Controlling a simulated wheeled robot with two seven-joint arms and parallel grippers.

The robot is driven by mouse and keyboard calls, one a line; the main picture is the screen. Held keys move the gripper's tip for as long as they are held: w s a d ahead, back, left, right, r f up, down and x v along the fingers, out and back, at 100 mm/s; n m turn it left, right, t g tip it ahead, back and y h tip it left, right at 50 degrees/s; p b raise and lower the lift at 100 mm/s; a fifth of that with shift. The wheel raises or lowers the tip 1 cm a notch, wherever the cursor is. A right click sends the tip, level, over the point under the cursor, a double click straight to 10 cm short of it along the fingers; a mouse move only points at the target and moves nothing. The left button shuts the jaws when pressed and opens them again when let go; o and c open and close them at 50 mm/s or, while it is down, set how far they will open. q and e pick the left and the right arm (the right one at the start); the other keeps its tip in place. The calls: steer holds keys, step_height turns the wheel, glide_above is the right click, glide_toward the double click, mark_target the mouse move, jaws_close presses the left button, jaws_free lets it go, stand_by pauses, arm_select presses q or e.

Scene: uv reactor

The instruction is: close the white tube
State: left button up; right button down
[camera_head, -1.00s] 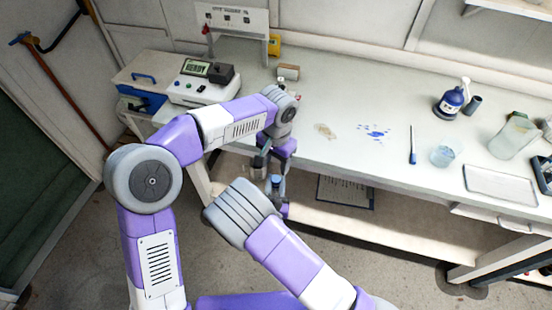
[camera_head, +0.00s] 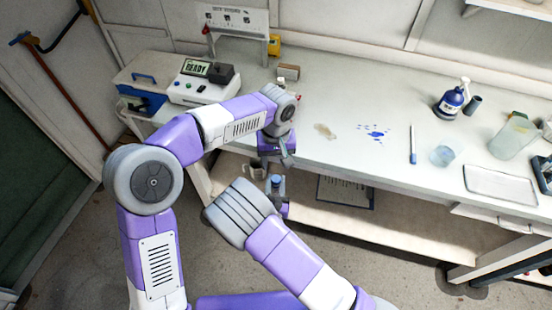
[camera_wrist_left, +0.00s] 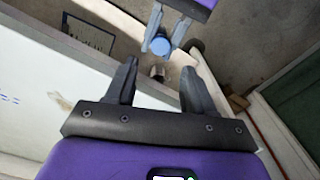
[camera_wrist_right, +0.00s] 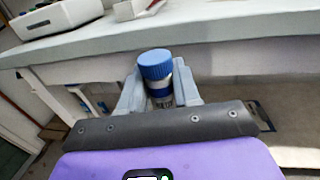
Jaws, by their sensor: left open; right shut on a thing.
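The tube (camera_wrist_right: 161,98) stands upright between the fingers of my right gripper (camera_wrist_right: 160,92), which is shut on it. A ribbed blue cap (camera_wrist_right: 156,64) sits on its top; I cannot tell how tightly. The tube's body is mostly hidden by the fingers. The blue cap also shows in the head view (camera_head: 276,181) and in the left wrist view (camera_wrist_left: 161,46), beyond the fingertips. My left gripper (camera_wrist_left: 158,75) is open and empty, apart from the cap. In the head view my left gripper (camera_head: 284,152) is above the tube, by the bench's front edge.
The white bench (camera_head: 330,100) lies just behind the grippers, with a lower shelf (camera_head: 390,218). A device with a READY display (camera_head: 195,68) stands at the back left.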

mark_target(276, 179)
arm_select(q)
step_height(276, 179, down, 8)
steer(key=shift+r, duration=0.15)
stand_by(0.4)
jaws_close()
steer(key=m, duration=0.9)
steer(key=shift+m, duration=0.4)
steer(key=shift+o, duration=0.2)
jaws_free()
steer(key=shift+r, duration=0.1)
